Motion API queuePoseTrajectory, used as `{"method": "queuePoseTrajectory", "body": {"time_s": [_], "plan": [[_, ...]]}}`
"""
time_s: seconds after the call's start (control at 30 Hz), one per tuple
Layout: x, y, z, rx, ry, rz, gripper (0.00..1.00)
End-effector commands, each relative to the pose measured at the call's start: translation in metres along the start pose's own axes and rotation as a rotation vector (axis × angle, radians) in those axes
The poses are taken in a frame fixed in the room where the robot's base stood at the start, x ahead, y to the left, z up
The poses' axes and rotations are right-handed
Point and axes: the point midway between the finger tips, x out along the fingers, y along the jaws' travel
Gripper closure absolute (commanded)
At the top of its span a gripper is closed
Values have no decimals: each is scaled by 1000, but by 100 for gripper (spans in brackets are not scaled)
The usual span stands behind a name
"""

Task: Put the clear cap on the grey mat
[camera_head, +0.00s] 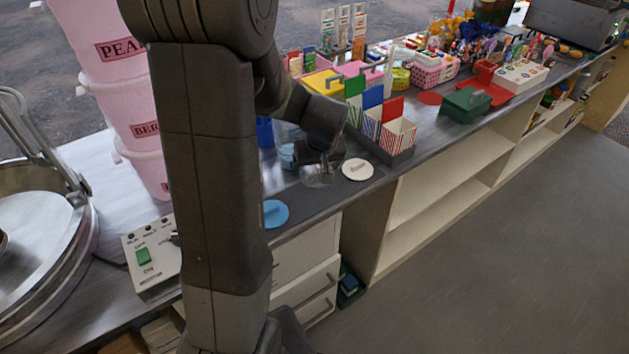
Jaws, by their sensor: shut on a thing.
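My gripper (322,158) is low over the dark counter, at the end of my arm, pointing down. It is shut on the clear cap (317,178), a small see-through piece under the fingertips. The cap's lower edge is close to the counter; I cannot tell whether it touches. A white round lid with a raised grip (357,169) lies just right of it. A blue round lid (276,213) lies nearer, to the left. I cannot pick out the grey mat against the grey counter; my arm hides part of the surface.
A grey tray (403,158) with striped bags stands right of my gripper. Light-blue and dark-blue containers (265,133) stand behind left. A green box (466,104) and pink baskets (434,72) are farther along. The counter's front edge (330,212) is close.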

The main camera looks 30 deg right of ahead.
Motion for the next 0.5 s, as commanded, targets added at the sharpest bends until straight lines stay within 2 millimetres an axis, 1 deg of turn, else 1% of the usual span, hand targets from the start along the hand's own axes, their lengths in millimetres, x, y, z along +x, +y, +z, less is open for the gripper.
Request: {"method": "queuePoseTrajectory", "body": {"time_s": [0.03,0.1,0.27,0.5], "plan": [[7,0,4,1,-3,-1,41],[14,0,6,1,-1,0,41],[23,0,10,0,-1,0,41],[50,0,21,1,-1,0,41]]}}
